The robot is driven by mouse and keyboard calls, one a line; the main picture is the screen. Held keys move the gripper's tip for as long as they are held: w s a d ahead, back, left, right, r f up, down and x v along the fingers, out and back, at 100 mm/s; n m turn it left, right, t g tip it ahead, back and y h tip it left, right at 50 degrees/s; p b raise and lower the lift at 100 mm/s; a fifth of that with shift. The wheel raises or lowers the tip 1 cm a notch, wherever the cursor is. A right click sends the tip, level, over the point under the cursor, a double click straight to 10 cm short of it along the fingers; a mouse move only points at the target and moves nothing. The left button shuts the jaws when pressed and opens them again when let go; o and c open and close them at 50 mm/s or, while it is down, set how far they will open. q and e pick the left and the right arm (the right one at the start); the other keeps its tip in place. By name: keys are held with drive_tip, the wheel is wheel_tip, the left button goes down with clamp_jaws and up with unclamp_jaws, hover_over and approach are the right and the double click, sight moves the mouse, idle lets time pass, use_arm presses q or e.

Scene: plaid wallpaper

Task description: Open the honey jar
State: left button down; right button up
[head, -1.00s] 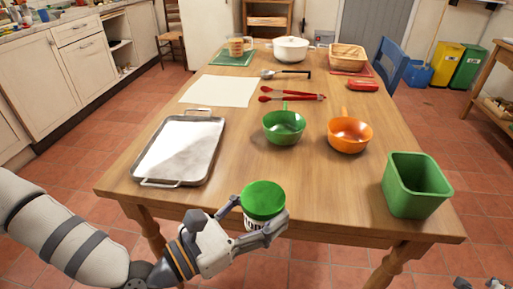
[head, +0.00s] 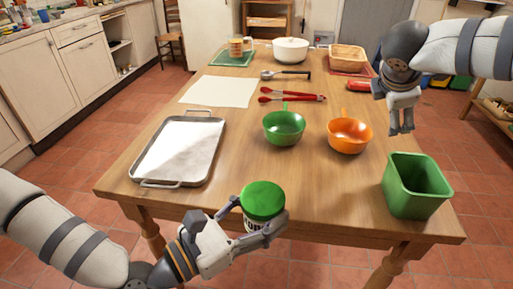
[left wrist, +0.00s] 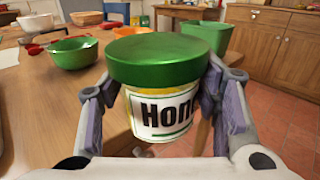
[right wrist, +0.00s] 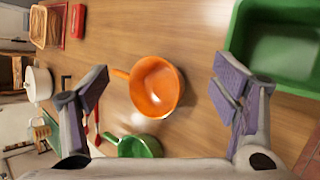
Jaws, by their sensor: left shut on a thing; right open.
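The honey jar (left wrist: 163,112) has a white label reading "Hon" and a wide green lid (head: 263,199). The lid sits on top of the jar, which is upright. My left gripper (head: 262,226) is shut on the jar body below the lid, at the table's front edge. In the left wrist view its fingers press both sides of the jar. My right gripper (head: 401,122) is open and empty, fingers pointing down, above the right side of the table. Its two spread fingers also show in the right wrist view (right wrist: 160,92).
A green bin (head: 415,187) stands at the table's front right, below my right gripper. An orange pan (head: 348,135) and a green pan (head: 284,128) stand mid-table. A metal tray (head: 181,149) lies on the left. Red tongs (head: 292,95) lie behind the pans.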

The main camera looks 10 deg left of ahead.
drive_tip(key=s+a+n+g+y, duration=0.15)
drive_tip(key=s+a, duration=0.25)
drive_tip(key=a, duration=0.4)
drive_tip(key=s+a+m+g+y, duration=0.1)
drive_tip(key=s+a+g, duration=0.1)
drive_tip(key=s+a, duration=0.4)
wheel_tip(320, 180, up, 3)
drive_tip(key=n+g+y, duration=0.1)
drive_tip(key=n+g, duration=0.2)
drive_tip(key=g, duration=0.1)
hover_over(257, 195)
drive_tip(key=shift+w+d+f, duration=0.1)
drive_tip(key=shift+w+d, duration=0.05)
drive_tip(key=shift+w, duration=0.2)
drive_tip(key=f, duration=0.7)
drive_tip(key=shift+s+f, duration=0.1)
drive_tip(key=shift+s, duration=0.3)
drive_tip(key=shift+f, duration=0.35)
